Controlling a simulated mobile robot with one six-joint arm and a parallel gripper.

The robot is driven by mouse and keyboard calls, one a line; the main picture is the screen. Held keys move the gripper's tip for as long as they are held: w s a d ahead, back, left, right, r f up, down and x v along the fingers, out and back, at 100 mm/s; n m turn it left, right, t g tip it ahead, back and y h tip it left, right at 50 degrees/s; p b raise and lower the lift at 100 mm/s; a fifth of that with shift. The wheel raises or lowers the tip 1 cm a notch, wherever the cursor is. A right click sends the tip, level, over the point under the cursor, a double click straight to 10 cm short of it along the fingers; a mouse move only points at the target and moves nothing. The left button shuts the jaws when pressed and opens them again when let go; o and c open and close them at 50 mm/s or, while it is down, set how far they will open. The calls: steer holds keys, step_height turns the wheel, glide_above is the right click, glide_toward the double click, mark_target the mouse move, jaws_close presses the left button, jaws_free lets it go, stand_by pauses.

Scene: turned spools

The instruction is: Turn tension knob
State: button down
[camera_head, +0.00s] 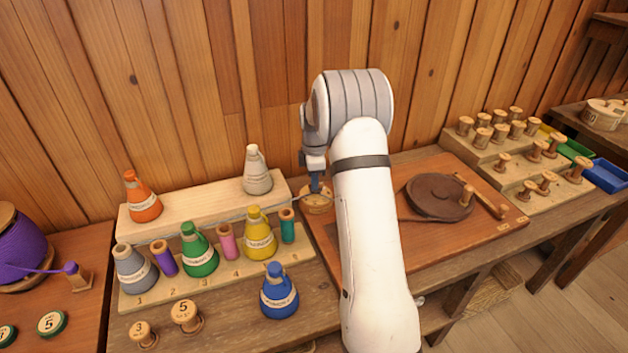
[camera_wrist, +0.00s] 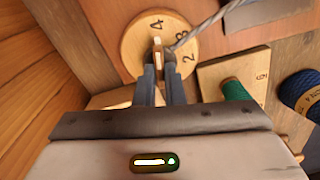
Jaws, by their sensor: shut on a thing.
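The tension knob is a round wooden dial (camera_wrist: 136,27) with numbers on its face; 4, 3 and 2 can be read in the wrist view. A raised wooden grip bar stands at its middle. My gripper (camera_wrist: 160,62) is shut on this bar, with a finger on each side. In the head view the dial (camera_head: 317,205) sits at the left of the reddish-brown board, with my gripper (camera_head: 316,184) above it. A grey thread passes close by the dial. Part of the dial is hidden by my fingers, so its setting cannot be told.
A wooden rack (camera_head: 215,271) with coloured cones and small spools stands left of the dial. A blue cone (camera_head: 279,292) stands in front. A dark round disc with a crank (camera_head: 438,197) is to the right. Stepped shelves (camera_head: 497,163) of wooden spools are further right.

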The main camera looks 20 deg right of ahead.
steer(key=c, duration=1.5)
jaws_free()
step_height(320, 180, up, 8)
steer(key=shift+f+b, duration=0.25)
steer(key=shift+b, duration=0.05)
steer(key=shift+r, duration=0.2)
